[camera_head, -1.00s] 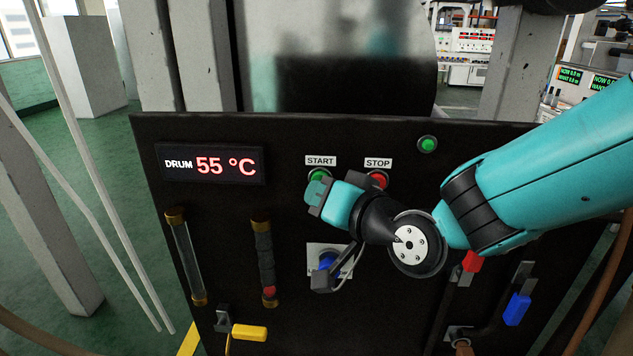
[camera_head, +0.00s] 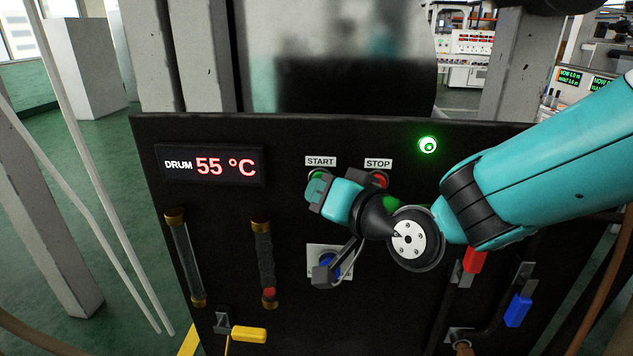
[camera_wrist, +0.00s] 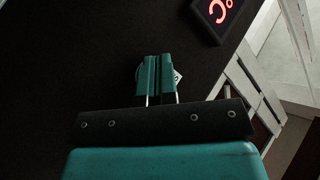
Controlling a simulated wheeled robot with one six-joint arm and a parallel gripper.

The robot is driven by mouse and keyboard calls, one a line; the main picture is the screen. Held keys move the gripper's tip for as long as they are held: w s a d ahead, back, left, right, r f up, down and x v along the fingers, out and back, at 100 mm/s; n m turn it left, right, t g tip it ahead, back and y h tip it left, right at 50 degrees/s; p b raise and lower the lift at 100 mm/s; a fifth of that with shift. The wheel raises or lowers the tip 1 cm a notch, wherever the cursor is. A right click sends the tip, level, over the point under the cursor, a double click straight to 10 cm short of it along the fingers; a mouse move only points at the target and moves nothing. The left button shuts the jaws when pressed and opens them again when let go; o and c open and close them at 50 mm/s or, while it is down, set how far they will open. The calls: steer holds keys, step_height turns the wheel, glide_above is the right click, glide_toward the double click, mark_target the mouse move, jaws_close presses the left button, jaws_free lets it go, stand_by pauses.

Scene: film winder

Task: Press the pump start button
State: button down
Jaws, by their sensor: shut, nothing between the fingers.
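The start button (camera_head: 317,172) is the green one under the START label (camera_head: 320,161) on the black panel. Only its upper edge shows; my gripper covers the rest. My gripper (camera_head: 315,190) is shut and empty, with its teal fingertips at the button's face. Whether the tips touch or press it is hidden. In the wrist view the two fingers (camera_wrist: 155,62) lie together against the dark panel, and a corner of a white label shows beside them. The green lamp (camera_head: 428,145) at the panel's upper right is lit.
The red stop button (camera_head: 379,180) sits just right of my gripper. A blue knob (camera_head: 328,263) on a white plate is below. The drum display (camera_head: 210,165) reads 55 °C. A yellow lever (camera_head: 249,333) and red and blue handles stick out lower down.

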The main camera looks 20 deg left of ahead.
stand_by(0.4)
steer(key=shift+s+d, duration=0.2)
steer(key=shift+s, duration=0.6)
steer(key=shift+s, duration=0.1)
steer(key=s, duration=0.2)
steer(key=s+d, duration=0.1)
steer(key=s, duration=0.1)
steer(key=shift+s+d, duration=0.1)
steer(key=shift+s, duration=0.25)
